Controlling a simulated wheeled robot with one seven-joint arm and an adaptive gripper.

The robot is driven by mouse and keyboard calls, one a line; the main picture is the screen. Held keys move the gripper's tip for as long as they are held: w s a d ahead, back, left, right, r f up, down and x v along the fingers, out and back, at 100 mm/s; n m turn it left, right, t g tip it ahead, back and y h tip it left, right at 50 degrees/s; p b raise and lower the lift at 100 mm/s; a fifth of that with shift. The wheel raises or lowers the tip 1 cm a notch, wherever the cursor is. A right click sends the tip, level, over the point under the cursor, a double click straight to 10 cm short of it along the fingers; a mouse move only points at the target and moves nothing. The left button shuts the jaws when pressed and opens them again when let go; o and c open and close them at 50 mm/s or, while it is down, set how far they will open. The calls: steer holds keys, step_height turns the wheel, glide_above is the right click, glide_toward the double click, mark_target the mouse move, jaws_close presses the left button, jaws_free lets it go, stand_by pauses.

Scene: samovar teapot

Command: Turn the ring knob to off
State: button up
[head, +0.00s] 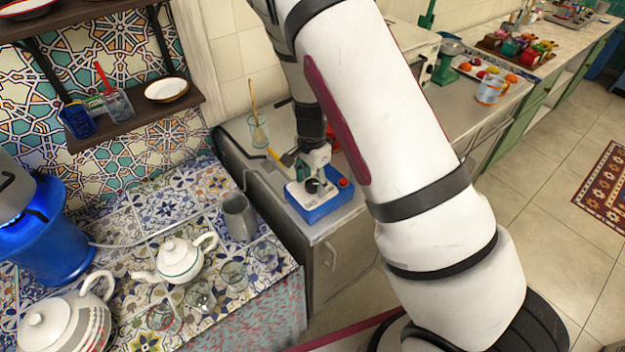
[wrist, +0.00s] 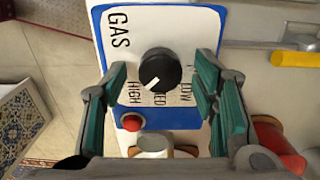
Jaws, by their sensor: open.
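The ring knob (wrist: 159,69) is a black round dial on a blue and white panel (wrist: 112,60) marked GAS. Its white pointer line points to the lower left in the wrist view, roughly between HIGH and MED; LOW is printed to the right. In the head view the panel is a small blue box (head: 322,208) on the grey counter, with the knob (head: 312,186) just under my gripper (head: 317,170). In the wrist view my gripper (wrist: 163,74) is open, with one green-padded finger on each side of the knob, apart from it.
A red button (wrist: 132,122) is on the panel close to the knob. A glass with wooden utensils (head: 258,131) stands behind on the counter.

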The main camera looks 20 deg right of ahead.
steer(key=shift+c, duration=0.6)
steer(key=c, duration=1.1)
steer(key=shift+o, duration=0.2)
